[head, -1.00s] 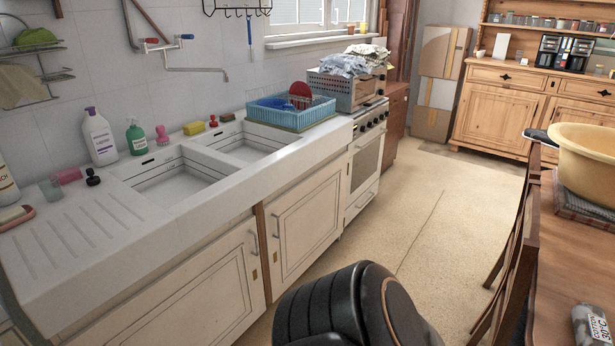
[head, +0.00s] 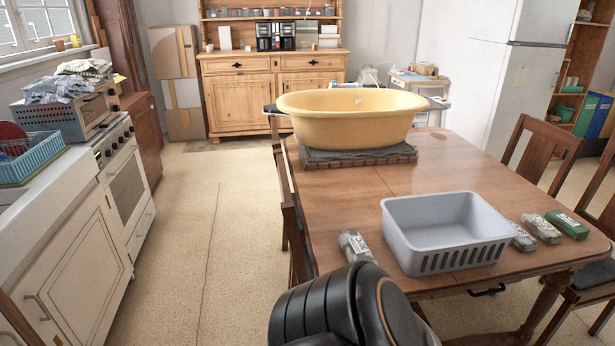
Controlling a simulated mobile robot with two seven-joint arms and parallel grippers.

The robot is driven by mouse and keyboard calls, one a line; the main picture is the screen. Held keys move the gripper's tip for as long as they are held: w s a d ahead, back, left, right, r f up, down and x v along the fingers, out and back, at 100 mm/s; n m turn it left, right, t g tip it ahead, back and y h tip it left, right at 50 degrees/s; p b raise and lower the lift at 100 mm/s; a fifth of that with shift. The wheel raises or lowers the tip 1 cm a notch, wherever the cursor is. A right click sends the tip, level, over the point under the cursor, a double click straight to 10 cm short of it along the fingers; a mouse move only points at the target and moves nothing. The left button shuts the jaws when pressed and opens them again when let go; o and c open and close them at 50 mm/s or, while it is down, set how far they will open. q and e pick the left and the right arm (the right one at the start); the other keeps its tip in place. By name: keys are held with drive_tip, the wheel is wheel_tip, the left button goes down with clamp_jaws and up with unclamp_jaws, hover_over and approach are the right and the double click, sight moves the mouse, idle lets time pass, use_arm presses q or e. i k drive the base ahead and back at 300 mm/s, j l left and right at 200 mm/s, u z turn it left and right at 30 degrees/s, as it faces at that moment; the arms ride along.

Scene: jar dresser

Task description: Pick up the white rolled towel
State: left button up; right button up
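Several small rolled bundles with printed labels lie on the wooden table (head: 450,165). One pale grey-white roll (head: 356,246) lies left of the grey basket, near the table's left edge. Right of the basket are another pale roll (head: 522,238), a whitish roll (head: 541,228) and a green roll (head: 567,224). I cannot tell for certain which is the white rolled towel. Neither gripper is in view; only a black rounded part of mine shows at the bottom middle.
The grey slotted basket (head: 446,230) looks empty. A yellow tub (head: 352,120) stands on a dark folded cloth (head: 360,156) at the table's back. Chairs (head: 541,150) stand around the table. Open floor (head: 215,235) lies between the table and the stove (head: 125,185).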

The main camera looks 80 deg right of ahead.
sight(352, 245)
drive_tip(key=k+l+z, duration=0.1)
drive_tip(key=z, duration=2.75)
